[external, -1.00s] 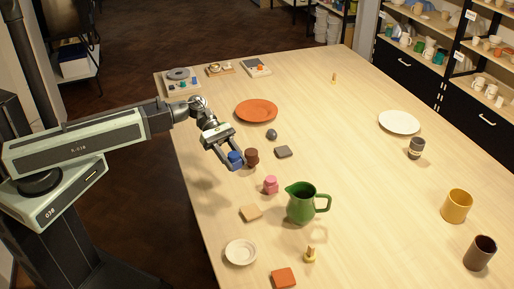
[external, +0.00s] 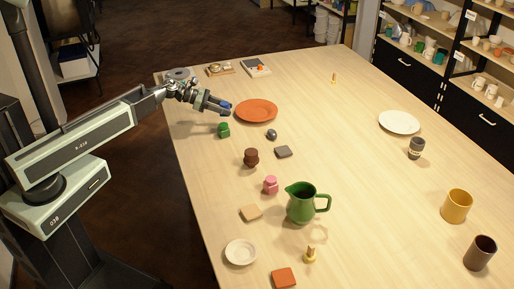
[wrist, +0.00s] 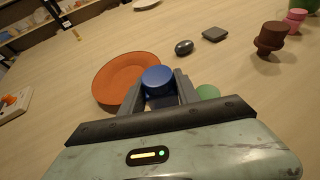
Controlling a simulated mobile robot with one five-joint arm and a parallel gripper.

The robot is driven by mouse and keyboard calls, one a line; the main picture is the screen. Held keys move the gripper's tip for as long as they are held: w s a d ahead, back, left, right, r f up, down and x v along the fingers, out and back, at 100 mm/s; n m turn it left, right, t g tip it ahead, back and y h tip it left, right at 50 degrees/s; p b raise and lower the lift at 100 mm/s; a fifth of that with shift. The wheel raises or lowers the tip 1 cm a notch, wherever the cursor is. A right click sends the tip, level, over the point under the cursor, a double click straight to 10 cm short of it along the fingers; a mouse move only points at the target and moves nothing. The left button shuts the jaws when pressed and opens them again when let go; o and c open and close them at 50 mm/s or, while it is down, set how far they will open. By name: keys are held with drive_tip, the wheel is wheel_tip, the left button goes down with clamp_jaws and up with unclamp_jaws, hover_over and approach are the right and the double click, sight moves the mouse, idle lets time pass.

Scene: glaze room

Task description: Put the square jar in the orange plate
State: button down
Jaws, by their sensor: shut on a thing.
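My gripper (external: 218,107) is shut on a blue jar (wrist: 157,78) with a rounded lid, held between the fingers. Its lower body is mostly hidden by the fingers, so I cannot tell if it is square. In the external view the blue jar (external: 226,105) is above the table at the left edge of the orange plate (external: 246,117). In the wrist view the orange plate (wrist: 112,72) lies just beyond and left of the jar. The plate is empty where I can see it.
Boards with small items (external: 220,70) lie behind the plate.

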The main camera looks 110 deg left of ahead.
drive_tip(key=b, duration=0.1)
hover_over(257, 113)
drive_tip(key=shift+s+d+f, duration=0.15)
drive_tip(key=shift+d+f, duration=0.05)
drive_tip(key=shift+f, duration=0.5)
wheel_tip(257, 113, down, 4)
drive_tip(key=b, duration=0.4)
drive_tip(key=shift+a, duration=0.15)
drive_tip(key=shift+r, duration=0.2)
drive_tip(key=shift+f, duration=0.2)
drive_tip(key=c, duration=0.9)
unclamp_jaws()
drive_tip(key=shift+r, duration=0.1)
